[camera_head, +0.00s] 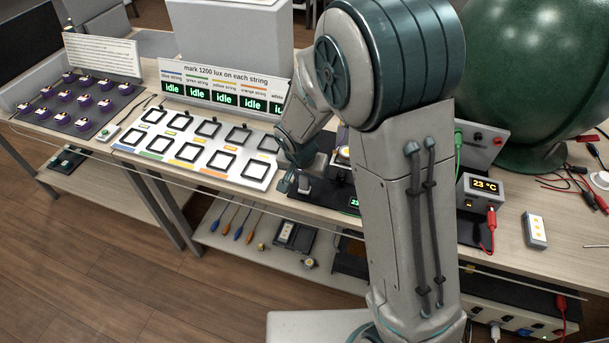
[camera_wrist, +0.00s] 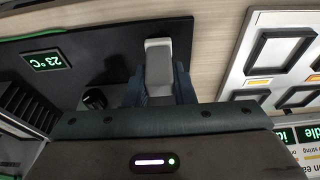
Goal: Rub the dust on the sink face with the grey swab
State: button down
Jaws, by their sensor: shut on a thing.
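My gripper (camera_wrist: 160,90) is shut on a grey, pale-ended block, which I take to be the grey swab (camera_wrist: 158,58). The swab sticks out past the fingertips over a black plate (camera_wrist: 110,40). In the head view my gripper (camera_head: 291,182) is low at the left end of that black plate, with the swab (camera_head: 304,184) beside it. A black finned part (camera_wrist: 24,108), possibly the sink, shows at the left edge of the wrist view. My arm hides much of the plate in the head view. I cannot make out any dust.
The black plate carries a green 23 °C display (camera_wrist: 46,60) and a dark knob (camera_wrist: 93,99). A white panel of black square frames (camera_head: 205,150) lies left of my gripper. A large green sphere (camera_head: 535,75) and a temperature box (camera_head: 481,190) stand at right.

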jog(key=shift+r+p, duration=1.85)
jog(key=shift+r, duration=1.2)
jog(key=shift+f, duration=0.1)
